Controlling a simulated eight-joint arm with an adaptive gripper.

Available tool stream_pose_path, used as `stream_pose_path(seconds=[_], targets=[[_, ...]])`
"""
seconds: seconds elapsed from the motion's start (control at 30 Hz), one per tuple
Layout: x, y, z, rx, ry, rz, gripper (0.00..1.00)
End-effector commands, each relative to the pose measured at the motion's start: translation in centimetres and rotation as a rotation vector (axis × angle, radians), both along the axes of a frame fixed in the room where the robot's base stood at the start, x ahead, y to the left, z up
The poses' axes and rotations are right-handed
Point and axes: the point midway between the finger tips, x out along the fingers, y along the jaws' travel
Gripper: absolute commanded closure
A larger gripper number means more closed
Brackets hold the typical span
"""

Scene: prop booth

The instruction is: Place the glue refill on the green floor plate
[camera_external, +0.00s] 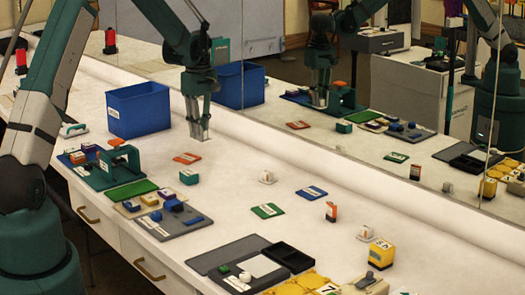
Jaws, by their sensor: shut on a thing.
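My gripper (199,122) points down above the white table, to the right of the blue bin. It is shut on a small pale thing (200,137) at its fingertips. The thing is too small to identify surely as the glue refill. The green floor plate (267,211) is a flat green rectangle with a white label, lying on the table right of and nearer the camera than my gripper. Its top looks bare.
An orange plate (187,158) and a blue plate (312,192) lie nearby. A teal block (189,177) and a white piece (267,177) stand between. The blue bin (139,109) is at the left. An orange-topped item (331,211) stands right. A mirror lines the back.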

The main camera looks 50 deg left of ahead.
Motion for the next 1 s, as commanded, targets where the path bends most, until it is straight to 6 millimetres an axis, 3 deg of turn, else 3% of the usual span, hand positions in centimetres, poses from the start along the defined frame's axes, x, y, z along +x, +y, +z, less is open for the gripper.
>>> stream_pose_path(seconds=[0.1,0.47,1.0], targets=[[0.6,-4.2,0.1,0.0,0.0,-0.011,0.97],[0.9,-15.6,0.3,0.0,0.0,-0.032,0.97],[-1.6,-31.4,0.4,0.0,0.0,-0.061,0.97]])
